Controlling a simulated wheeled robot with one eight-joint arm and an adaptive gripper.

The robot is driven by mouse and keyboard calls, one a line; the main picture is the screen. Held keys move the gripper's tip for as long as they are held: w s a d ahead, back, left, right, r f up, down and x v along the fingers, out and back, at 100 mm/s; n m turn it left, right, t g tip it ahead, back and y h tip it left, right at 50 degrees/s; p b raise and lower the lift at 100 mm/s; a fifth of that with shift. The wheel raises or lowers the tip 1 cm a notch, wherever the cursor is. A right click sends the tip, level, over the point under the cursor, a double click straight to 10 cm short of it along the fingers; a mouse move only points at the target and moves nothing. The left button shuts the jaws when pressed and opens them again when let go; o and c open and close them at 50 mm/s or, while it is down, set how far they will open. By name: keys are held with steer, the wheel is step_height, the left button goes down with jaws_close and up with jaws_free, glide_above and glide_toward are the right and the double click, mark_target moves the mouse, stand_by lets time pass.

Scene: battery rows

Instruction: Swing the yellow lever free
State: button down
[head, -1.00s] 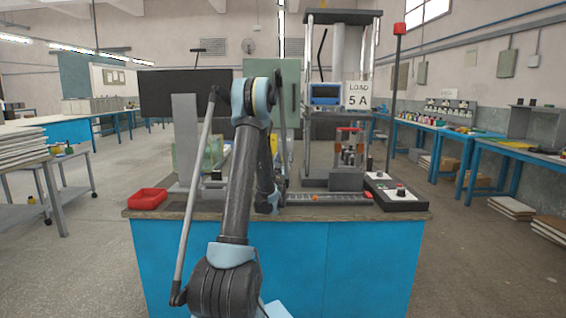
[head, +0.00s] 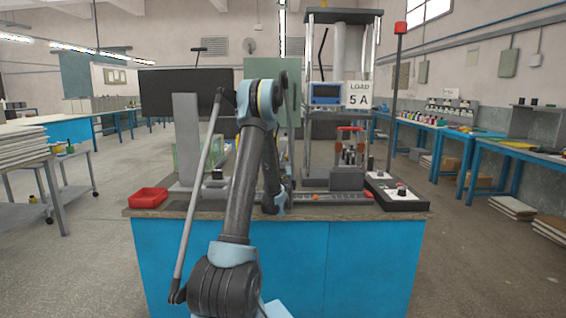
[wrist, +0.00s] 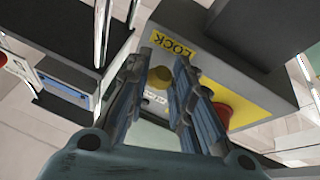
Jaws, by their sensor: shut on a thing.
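My gripper (wrist: 160,74) shows in the wrist view with its two ridged fingers closed in around a small yellow piece (wrist: 160,78), which looks like the yellow lever. The fingers cover most of it, so its full shape and angle are hidden. Just past the fingertips is a dark grey housing (wrist: 230,45) with a yellow LOCK label (wrist: 171,43). A red knob (wrist: 224,114) on a yellow plate (wrist: 245,99) is beside the right finger. In the head view my own arm hides the gripper and lever.
The blue bench (head: 370,265) carries a red tray (head: 148,198) at left and a tall test frame with a LOAD 5 A sign (head: 358,95) at right. A dark control box (head: 405,202) and a red-topped pole (head: 396,90) stand at the right end.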

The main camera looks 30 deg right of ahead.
steer(key=shift+n, duration=0.4)
steer(key=c, duration=1.4)
jaws_free()
steer(key=shift+r, duration=4.95)
